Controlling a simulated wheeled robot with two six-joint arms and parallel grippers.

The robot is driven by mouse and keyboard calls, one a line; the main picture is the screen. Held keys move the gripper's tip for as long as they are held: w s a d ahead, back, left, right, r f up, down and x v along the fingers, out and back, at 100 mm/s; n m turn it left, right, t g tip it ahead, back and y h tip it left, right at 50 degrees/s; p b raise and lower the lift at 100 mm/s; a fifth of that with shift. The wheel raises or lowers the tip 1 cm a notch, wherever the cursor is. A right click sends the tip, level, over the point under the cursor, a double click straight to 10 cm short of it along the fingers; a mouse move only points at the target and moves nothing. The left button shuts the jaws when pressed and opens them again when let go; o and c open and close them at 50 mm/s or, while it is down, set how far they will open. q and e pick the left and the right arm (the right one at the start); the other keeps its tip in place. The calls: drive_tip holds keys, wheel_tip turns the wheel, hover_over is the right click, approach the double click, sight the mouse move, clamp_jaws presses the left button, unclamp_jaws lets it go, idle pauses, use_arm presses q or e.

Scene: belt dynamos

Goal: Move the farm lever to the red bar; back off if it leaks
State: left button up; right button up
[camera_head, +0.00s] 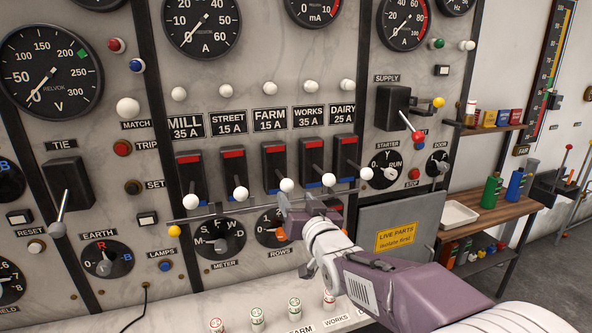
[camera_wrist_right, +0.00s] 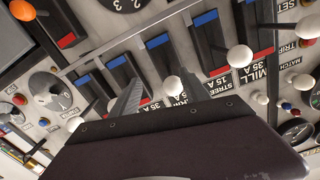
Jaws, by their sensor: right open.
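The farm lever (camera_head: 287,185), with a white ball knob, slopes out and down from its black switch block below the FARM label (camera_head: 269,120). Its knob sits low, near the blue end of the block. The red bar (camera_head: 274,149) crosses the top of that block. My right gripper (camera_head: 296,201) is open just below and in front of the knob. In the right wrist view its fingers (camera_wrist_right: 163,80) stand apart with a white knob (camera_wrist_right: 172,86), which looks like the farm one, between them. I cannot tell whether they touch it. No leak shows. My left gripper is out of view.
The street lever (camera_head: 240,194) and works lever (camera_head: 329,180) stand close on either side, also knob-down. A thin horizontal rail (camera_head: 204,214) runs below the knobs, close to my gripper. Rotary dials lie beneath. A shelf (camera_head: 502,209) with bottles stands to the right.

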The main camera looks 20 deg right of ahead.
sight(281, 175)
drive_tip(key=shift+a+r+p, duration=0.15)
drive_tip(key=shift+a+r, duration=0.05)
drive_tip(key=shift+r, duration=0.4)
drive_tip(key=shift+a+r+p, duration=0.15)
drive_tip(key=shift+a+r, duration=0.05)
drive_tip(key=shift+r, duration=0.35)
drive_tip(key=shift+a, duration=0.4)
drive_tip(key=shift+w+a, duration=0.15)
drive_tip(key=shift+a, duration=0.05)
drive_tip(key=w+p, duration=0.1)
drive_tip(key=w, duration=0.1)
drive_tip(key=w+d+p, duration=0.1)
drive_tip(key=w, duration=0.1)
drive_tip(key=shift+w, duration=0.25)
drive_tip(key=w, duration=0.2)
drive_tip(key=w+a+p, duration=0.1)
drive_tip(key=w, duration=0.1)
drive_tip(key=shift+w+f, duration=0.1)
drive_tip(key=shift+w, duration=0.1)
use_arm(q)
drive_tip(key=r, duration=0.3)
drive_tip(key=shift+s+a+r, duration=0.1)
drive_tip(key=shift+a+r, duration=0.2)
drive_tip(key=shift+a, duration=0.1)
use_arm(e)
drive_tip(key=shift+d, duration=0.2)
drive_tip(key=shift+s, duration=0.1)
drive_tip(key=shift+c, duration=0.6)
clamp_jaws()
